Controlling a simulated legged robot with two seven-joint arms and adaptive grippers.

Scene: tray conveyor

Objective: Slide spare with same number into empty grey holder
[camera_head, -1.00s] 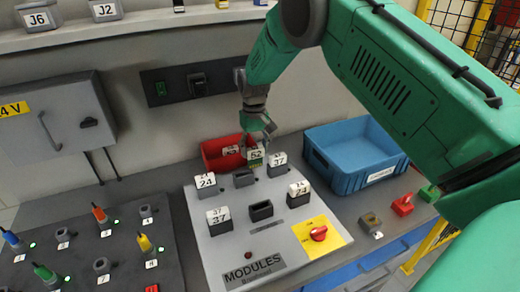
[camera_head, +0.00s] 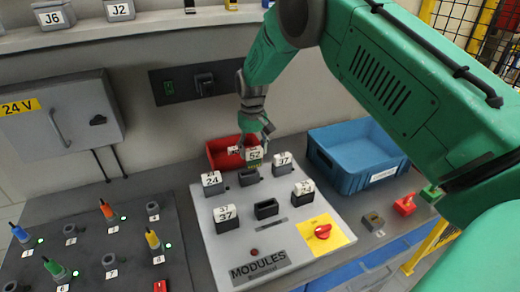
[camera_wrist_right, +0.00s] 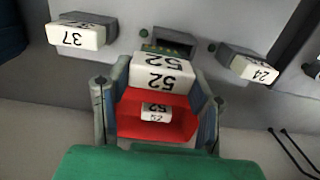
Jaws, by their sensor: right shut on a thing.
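My right gripper (camera_head: 254,136) is shut on a white-topped module (camera_head: 254,155) marked 52. It holds the module just behind and above an empty grey holder (camera_head: 249,178) in the panel's back row. In the right wrist view the module (camera_wrist_right: 160,72) sits between the fingers, and the dark slot of the holder (camera_wrist_right: 174,42) shows just beyond it. Whether they touch is unclear. My left gripper is not in view.
Filled holders marked 24 (camera_head: 212,180) and 37 (camera_head: 283,160) flank the back holder. A red bin (camera_head: 222,152) behind holds a module, partly hidden. A blue bin (camera_head: 350,180) is at the right. A red knob (camera_head: 322,231) is at the front right of the panel.

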